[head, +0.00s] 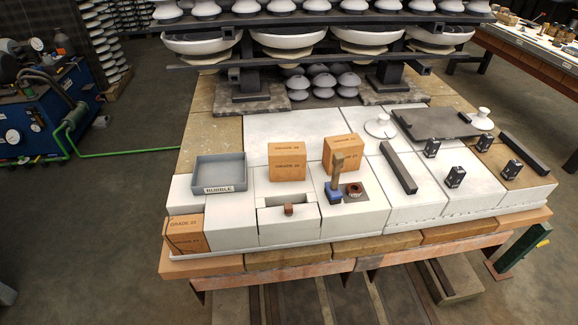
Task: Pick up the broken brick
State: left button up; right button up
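An orange brick (186,233) marked GRADE 23 lies at the front left corner of the white block surface. A dark, crack-like line runs across its front; it is the only brick here that looks broken. Two other orange bricks stand farther back: one (287,161) near the middle and one (342,150) to its right. These two look whole. A small brown piece (289,210) sits in a notch of the front white block. Neither of my grippers is in view.
A grey tray (219,173) labelled RUBBLE stands just behind the cracked brick. A blue-based tool with an upright handle (336,180) stands right of the notch, beside a round brown part (354,190). Dark bars and small black blocks lie at right. Insulator shelves rise behind.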

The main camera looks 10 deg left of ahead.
aim_at(183, 235)
jog(key=j+u, duration=0.1)
jog(key=u, duration=0.55)
jog(key=i+j+u, duration=0.1)
jog(key=u, duration=0.25)
jog(key=k, duration=0.6)
jog(key=z, duration=2.3)
jog(key=k+j+z, duration=0.1)
jog(key=j+z, duration=0.15)
jog(key=j, duration=0.2)
jog(key=k+j+z, duration=0.25)
jog(key=j, duration=0.15)
jog(key=j+z, duration=0.2)
jog(key=j, duration=0.25)
jog(key=k+j+z, duration=0.5)
jog(key=j, duration=0.15)
